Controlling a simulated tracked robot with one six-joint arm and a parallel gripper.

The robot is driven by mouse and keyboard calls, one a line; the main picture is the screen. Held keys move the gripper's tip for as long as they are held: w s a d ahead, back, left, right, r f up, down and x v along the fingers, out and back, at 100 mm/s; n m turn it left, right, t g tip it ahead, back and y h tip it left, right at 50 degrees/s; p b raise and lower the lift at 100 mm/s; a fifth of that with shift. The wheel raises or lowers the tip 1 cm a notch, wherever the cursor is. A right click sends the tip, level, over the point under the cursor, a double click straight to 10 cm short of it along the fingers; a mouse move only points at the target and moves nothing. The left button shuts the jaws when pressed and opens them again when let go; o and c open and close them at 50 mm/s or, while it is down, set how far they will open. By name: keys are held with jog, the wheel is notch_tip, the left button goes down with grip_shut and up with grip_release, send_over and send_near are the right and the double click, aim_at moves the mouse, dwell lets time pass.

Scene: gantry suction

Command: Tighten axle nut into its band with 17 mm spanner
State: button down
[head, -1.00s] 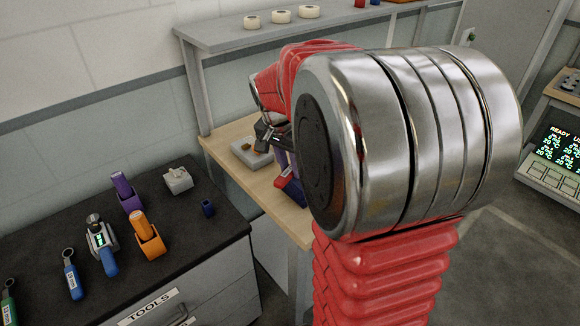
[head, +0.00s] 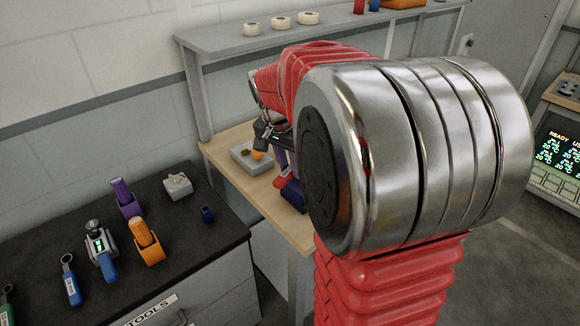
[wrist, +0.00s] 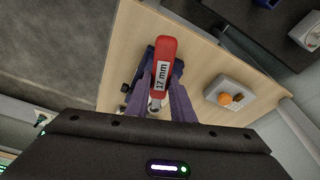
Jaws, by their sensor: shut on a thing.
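The red 17 mm spanner (wrist: 166,58) is in the middle of the wrist view, with its label readable and its metal ring end (wrist: 155,104) toward my wrist. My gripper (wrist: 160,88) has purple fingers on both sides of it and is shut on it, over the wooden bench (wrist: 118,62). A dark blue piece shows beside and below the spanner; I cannot tell its form. In the head view, my arm hides most of this spot, and a red and blue piece (head: 290,188) shows near the fingers. I cannot make out the axle nut or a band.
A grey tray (wrist: 213,96) with an orange round piece (wrist: 225,99) and a brown piece lies near the gripper. A dark tool bench (head: 200,240) at left holds other spanners, an orange holder (head: 150,254) and a purple holder (head: 130,208). A grey shelf (head: 225,39) stands behind.

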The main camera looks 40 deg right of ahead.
jog(key=shift+r, duration=2)
jog(key=shift+s, duration=0.1)
